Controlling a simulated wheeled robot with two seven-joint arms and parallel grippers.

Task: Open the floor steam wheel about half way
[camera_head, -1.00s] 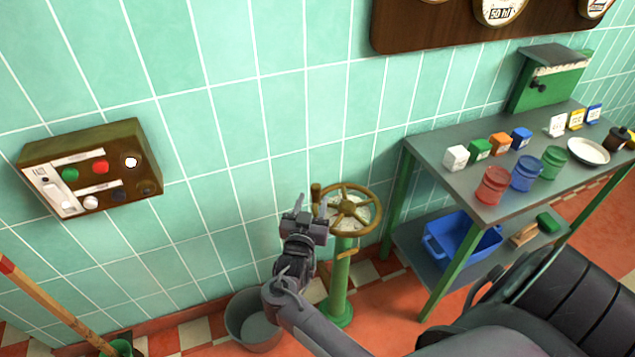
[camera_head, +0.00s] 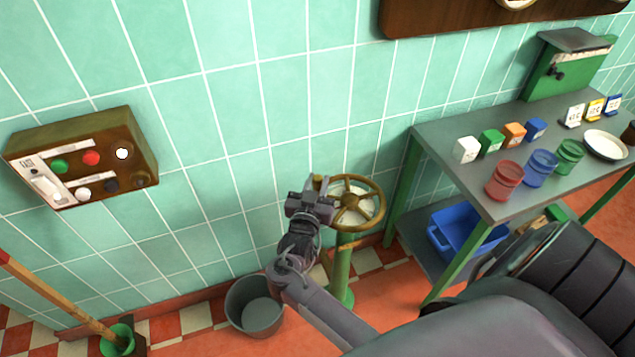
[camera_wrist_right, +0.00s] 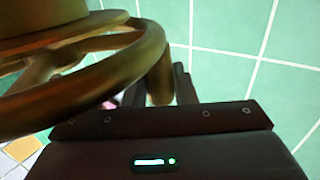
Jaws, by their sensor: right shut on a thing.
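The floor steam wheel (camera_head: 376,200) is a brass handwheel with spokes on a green pedestal (camera_head: 341,275) by the tiled wall. An upright peg handle (camera_head: 318,183) stands on the left side of its rim. My right gripper (camera_head: 314,192) is at that handle and shut on it. In the right wrist view, the wheel rim (camera_wrist_right: 90,85) fills the left, and the handle (camera_wrist_right: 161,80) sits at the gripper's dark fingers (camera_wrist_right: 165,88). The fingers' far ends are partly hidden by the handle. My left gripper is not in view.
A grey bucket (camera_head: 255,308) stands on the floor left of the pedestal. A metal table (camera_head: 440,130) with coloured pots and boxes is at the right. A button box (camera_head: 80,158) hangs on the wall at left. A wooden pole (camera_head: 60,300) leans in a green holder.

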